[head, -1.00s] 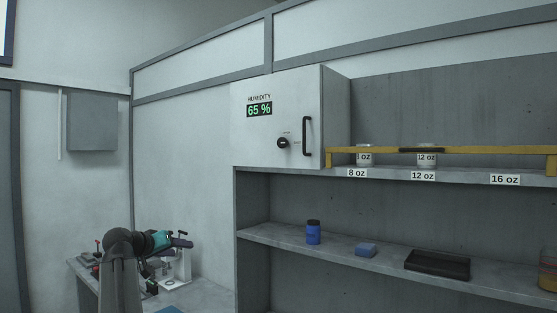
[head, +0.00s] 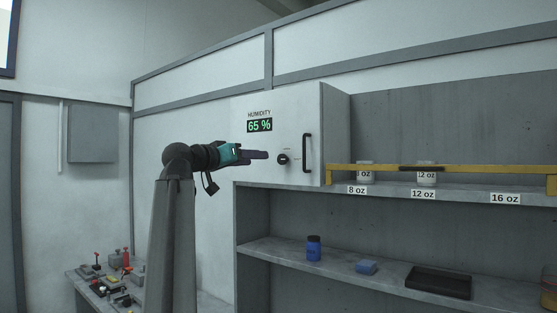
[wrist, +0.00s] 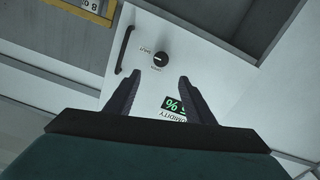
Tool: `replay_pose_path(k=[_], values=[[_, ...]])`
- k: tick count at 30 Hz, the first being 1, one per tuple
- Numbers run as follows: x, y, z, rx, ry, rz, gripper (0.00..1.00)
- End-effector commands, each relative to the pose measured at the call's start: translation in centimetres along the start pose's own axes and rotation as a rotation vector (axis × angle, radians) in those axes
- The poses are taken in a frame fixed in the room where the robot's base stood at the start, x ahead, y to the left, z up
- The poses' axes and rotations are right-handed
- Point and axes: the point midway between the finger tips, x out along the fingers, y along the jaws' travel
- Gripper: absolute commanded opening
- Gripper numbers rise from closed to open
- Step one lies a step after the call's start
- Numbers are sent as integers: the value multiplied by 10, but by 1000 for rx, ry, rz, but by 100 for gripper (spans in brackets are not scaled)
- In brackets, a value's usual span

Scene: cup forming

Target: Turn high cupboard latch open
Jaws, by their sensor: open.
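The high cupboard (head: 300,101) is shut, a white door with a black knob-like latch (head: 283,159) and a black bar handle (head: 307,153) to its right. In the wrist view the latch (wrist: 160,59) shows a pale line across its face, beyond my fingertips, with the handle (wrist: 125,50) to its left. My gripper (head: 266,155) is raised beside the door, just left of the latch. In the wrist view my gripper (wrist: 170,77) has its two dark fingers spread apart with nothing between them. The latch lies past the gap between them, apart from both.
A yellow rail (head: 385,168) runs along the shelf right of the cupboard, in front of two jars. Below are a blue bottle (head: 314,249), a blue block (head: 366,267) and a black tray (head: 438,282). A cluttered bench (head: 90,280) stands at lower left.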

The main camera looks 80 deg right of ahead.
Motion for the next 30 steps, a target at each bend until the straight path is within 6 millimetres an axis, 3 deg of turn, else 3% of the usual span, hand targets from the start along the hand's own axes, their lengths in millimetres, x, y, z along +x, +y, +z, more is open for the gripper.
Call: replay_pose_path(k=[14,30], values=[[9,0,-1,-2,-1,0,49],[79,0,-2,-2,-2,1,49]])
